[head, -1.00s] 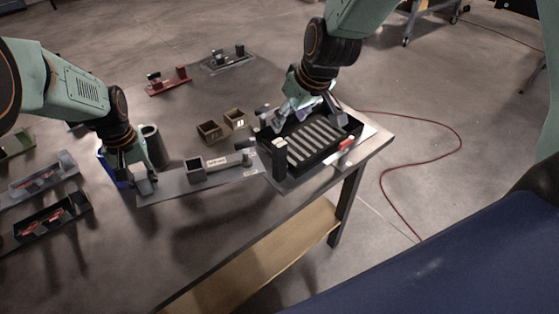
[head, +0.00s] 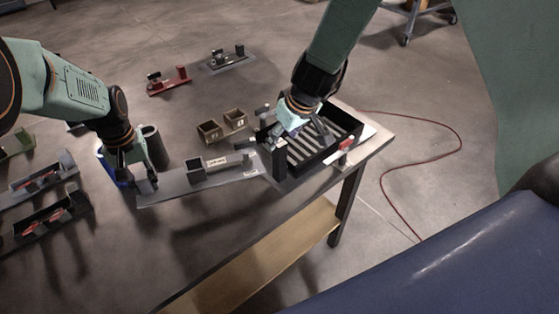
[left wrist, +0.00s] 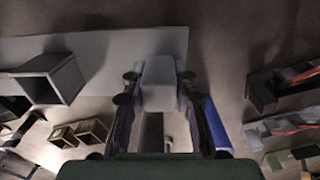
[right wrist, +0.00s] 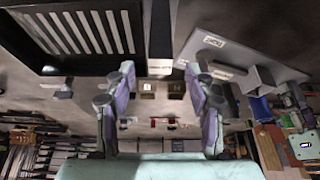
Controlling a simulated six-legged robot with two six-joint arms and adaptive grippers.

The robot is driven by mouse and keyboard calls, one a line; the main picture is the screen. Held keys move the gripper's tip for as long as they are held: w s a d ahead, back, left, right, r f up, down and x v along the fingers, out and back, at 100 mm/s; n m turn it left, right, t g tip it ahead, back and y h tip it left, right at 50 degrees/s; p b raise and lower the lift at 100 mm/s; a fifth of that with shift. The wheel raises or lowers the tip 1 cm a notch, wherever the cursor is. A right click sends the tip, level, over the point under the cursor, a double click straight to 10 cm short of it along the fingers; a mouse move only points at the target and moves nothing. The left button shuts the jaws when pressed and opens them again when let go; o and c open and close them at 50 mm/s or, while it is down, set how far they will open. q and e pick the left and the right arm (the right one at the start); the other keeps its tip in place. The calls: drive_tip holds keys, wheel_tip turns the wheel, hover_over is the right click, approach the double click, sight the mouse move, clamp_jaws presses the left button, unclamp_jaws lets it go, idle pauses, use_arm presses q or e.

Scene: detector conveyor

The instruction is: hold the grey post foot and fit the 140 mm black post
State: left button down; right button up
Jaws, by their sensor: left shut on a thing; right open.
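The grey post foot (left wrist: 158,84) is a small grey block at the left end of a flat grey plate. My left gripper (head: 143,184) is shut on it; in the left wrist view a finger lies on each side. A black post (head: 279,160) stands upright at the near left corner of the black slatted tray. In the right wrist view the black post (right wrist: 160,32) carries a white label at its end. My right gripper (right wrist: 160,88) is open and empty, with the post ahead, between the line of its fingers. In the head view it hangs above the tray, just behind the post.
The black slatted tray (head: 352,128) sits at the table's right end, with a red-and-white item beside it. A grey square socket (head: 195,171) stands on the grey plate (head: 228,178). Two small brown boxes (head: 210,131) lie behind. A dark cylinder (head: 154,147) stands behind my left gripper.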

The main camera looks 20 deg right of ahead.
sight(282, 144)
drive_tip(key=shift+s+x, duration=0.2)
drive_tip(key=shift+x, duration=2.55)
clamp_jaws()
